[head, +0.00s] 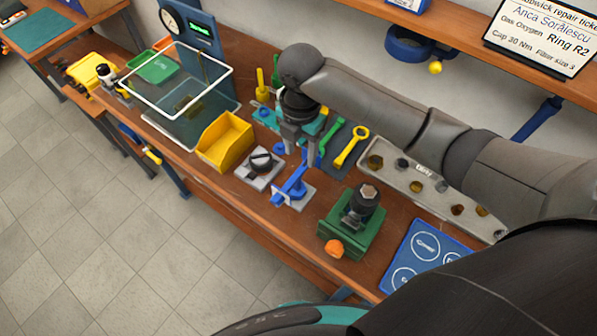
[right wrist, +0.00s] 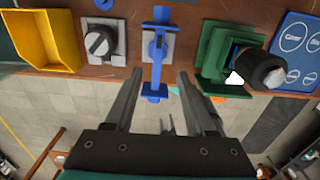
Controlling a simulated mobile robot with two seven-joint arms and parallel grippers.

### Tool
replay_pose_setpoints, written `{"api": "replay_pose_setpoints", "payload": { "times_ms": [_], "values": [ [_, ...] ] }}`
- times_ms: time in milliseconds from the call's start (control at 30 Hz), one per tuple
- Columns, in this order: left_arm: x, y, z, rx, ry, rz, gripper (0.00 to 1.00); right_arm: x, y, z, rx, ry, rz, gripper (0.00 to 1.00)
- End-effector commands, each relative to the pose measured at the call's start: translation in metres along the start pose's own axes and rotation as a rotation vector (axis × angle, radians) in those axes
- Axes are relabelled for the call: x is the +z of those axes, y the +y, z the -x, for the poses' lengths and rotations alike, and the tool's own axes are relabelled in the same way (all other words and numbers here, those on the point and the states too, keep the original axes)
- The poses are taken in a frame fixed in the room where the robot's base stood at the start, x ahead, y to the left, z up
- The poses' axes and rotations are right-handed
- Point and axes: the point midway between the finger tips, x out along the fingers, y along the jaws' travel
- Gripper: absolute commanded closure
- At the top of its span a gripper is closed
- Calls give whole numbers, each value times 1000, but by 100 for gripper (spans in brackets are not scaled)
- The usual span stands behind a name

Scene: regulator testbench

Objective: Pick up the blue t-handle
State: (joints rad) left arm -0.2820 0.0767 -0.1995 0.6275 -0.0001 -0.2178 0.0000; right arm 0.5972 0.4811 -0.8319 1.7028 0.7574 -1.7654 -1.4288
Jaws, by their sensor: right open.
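A blue T-shaped piece (head: 292,185), which I take for the blue t-handle, stands on a light grey plate near the front of the wooden bench. In the right wrist view the blue t-handle (right wrist: 154,68) lies in line with the gap between the fingers, its crossbar end towards me. My right gripper (head: 301,150) points down behind the piece in the head view. In the right wrist view its fingers (right wrist: 160,73) are wide apart, with nothing held. I cannot tell how far above the piece the fingertips are. My left gripper is not in view.
A grey plate with a black knob (head: 261,161) and a yellow bin (head: 226,142) stand left of the blue piece. A green fixture (head: 350,229) with a dark cylinder stands to the right.

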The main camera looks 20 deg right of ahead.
Motion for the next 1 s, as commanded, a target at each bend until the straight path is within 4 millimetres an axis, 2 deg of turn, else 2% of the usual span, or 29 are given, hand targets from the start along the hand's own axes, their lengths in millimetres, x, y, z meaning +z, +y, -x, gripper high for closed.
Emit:
{"api": "replay_pose_setpoints", "payload": {
  "times_ms": [33, 100, 200, 333, 600, 900, 1000],
  "values": [
    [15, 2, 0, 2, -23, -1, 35, -1, -1, -13, -5, 3, -3, 45],
    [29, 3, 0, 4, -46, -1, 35, -1, -1, -29, -4, 1, -3, 45],
    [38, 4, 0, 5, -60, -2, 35, -1, 0, -49, -2, 2, -4, 45],
    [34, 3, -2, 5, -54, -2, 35, 0, 0, -67, -1, 1, -5, 45],
    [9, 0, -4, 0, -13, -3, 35, -1, 1, -84, 1, 1, -4, 45],
    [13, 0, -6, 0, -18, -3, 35, -2, 4, -121, 0, 0, -4, 45],
    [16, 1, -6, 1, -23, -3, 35, -1, 4, -127, 1, -1, -3, 45]
  ]
}}
